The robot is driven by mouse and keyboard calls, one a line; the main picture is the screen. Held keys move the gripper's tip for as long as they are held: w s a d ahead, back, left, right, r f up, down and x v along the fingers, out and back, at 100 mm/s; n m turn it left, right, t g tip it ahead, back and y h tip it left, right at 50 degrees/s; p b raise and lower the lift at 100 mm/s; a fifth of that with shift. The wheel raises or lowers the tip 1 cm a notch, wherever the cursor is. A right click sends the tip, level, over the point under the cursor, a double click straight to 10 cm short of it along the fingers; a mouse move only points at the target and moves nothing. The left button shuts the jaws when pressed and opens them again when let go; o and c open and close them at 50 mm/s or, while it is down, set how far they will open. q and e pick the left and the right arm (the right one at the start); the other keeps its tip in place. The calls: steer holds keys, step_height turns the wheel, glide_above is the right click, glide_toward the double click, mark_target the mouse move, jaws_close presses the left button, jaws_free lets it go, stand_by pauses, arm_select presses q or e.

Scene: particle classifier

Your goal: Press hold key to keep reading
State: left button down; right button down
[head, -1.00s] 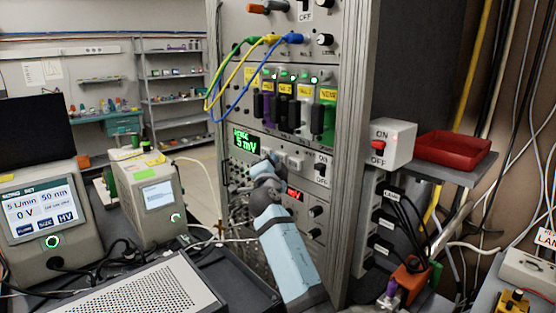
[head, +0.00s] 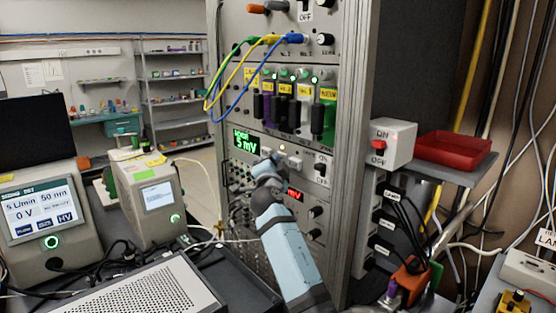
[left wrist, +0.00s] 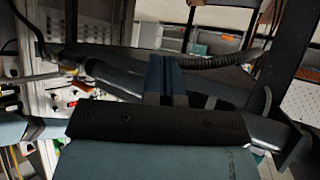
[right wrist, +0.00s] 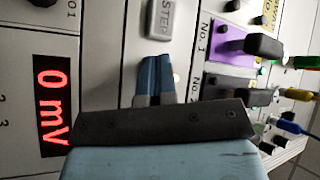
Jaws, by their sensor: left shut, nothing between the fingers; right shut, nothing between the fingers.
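The instrument rack (head: 355,120) has a green display (head: 245,142) reading "5 mV" and a red display (head: 295,194). A small orange light (head: 282,149) shows on the panel between the green display and a switch. My right gripper (head: 279,158) is shut with its tips close to this panel; I cannot tell whether they touch it. In the right wrist view the shut fingers (right wrist: 155,60) point at bare panel beside a "STEP" key (right wrist: 160,18). I cannot make out a key labelled hold. My left gripper (left wrist: 164,58) is shut and empty, away from the panel keys.
Green, yellow and blue cables (head: 228,88) loop in front of the rack's upper modules. A box with a red switch (head: 391,143) and a red tray (head: 453,149) are at right. Two instruments with screens (head: 40,215) (head: 155,200) stand at left.

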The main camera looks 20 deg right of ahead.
steer(key=shift+s+a+b, duration=0.2)
steer(key=shift+a+b, duration=0.2)
steer(key=shift+a, duration=0.15)
steer(key=shift+s+a+b, duration=0.2)
steer(key=shift+a+b, duration=0.15)
steer(key=shift+a, duration=0.15)
steer(key=shift+s+a+f+b, duration=0.1)
steer(key=shift+s+a+b, duration=0.2)
steer(key=shift+a+b, duration=0.45)
steer(key=shift+s+a+f+b, duration=0.1)
steer(key=shift+s+a+b, duration=0.15)
steer(key=shift+a+b, duration=0.55)
steer(key=shift+s+a+b, duration=0.3)
steer(key=shift+a+b, duration=0.3)
steer(key=shift+a, duration=0.25)
